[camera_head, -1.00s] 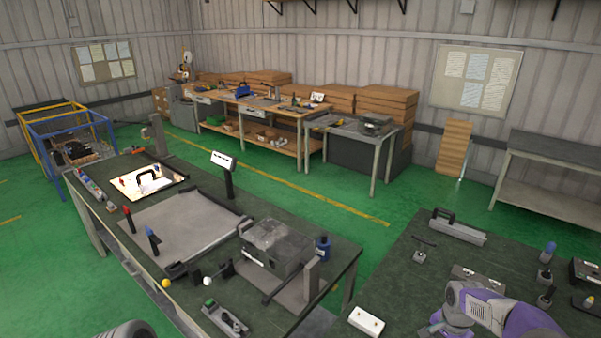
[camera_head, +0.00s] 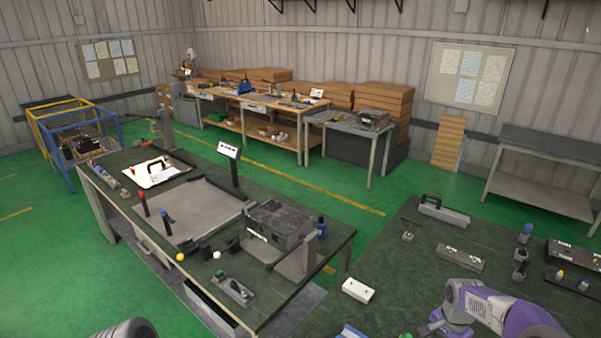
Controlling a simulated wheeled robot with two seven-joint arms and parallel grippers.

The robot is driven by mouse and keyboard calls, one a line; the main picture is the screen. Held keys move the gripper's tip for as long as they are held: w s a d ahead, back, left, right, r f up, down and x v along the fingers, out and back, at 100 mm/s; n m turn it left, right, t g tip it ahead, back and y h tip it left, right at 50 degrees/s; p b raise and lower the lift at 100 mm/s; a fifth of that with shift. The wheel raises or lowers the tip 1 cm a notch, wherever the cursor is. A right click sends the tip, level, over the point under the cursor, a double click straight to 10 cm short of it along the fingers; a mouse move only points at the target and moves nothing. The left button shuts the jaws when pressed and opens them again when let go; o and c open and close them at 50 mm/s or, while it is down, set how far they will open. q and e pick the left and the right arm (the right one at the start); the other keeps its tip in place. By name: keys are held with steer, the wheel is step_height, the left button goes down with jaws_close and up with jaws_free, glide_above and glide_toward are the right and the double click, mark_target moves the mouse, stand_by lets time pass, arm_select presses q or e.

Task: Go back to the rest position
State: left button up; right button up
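My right arm, purple and grey, comes in at the bottom right over the right-hand dark table (camera_head: 395,262). Its gripper is outside the picture. A small dark grey rounded part, likely of my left arm, shows at the bottom left edge. My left gripper is outside the picture too. I cannot see whether either gripper holds anything.
A long dark workbench (camera_head: 335,262) at left centre carries a grey metal box (camera_head: 278,226), a white display on a post (camera_head: 230,152) and a grey plate (camera_head: 190,218). A white block (camera_head: 358,290) lies on the right table. Green floor (camera_head: 330,190) is clear beyond.

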steer(key=s+a+f+n+y, duration=0.15)
steer(key=a+f+n, duration=0.25)
steer(key=a+f, duration=0.7)
steer(key=s+a+f+n+y, duration=0.1)
steer(key=s+a+f+n, duration=0.25)
steer(key=s+a, duration=0.55)
steer(key=s+a+f+n+y, duration=0.2)
steer(key=s+a+f, duration=0.3)
steer(key=s+a, duration=0.35)
arm_select(q)
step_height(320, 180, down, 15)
steer(key=b, duration=1.5)
arm_select(e)
step_height(320, 180, down, 15)
steer(key=shift+s+f+t, duration=0.15)
steer(key=shift+s+t, duration=0.1)
steer(key=shift+t, duration=0.05)
steer(key=shift+n, duration=0.25)
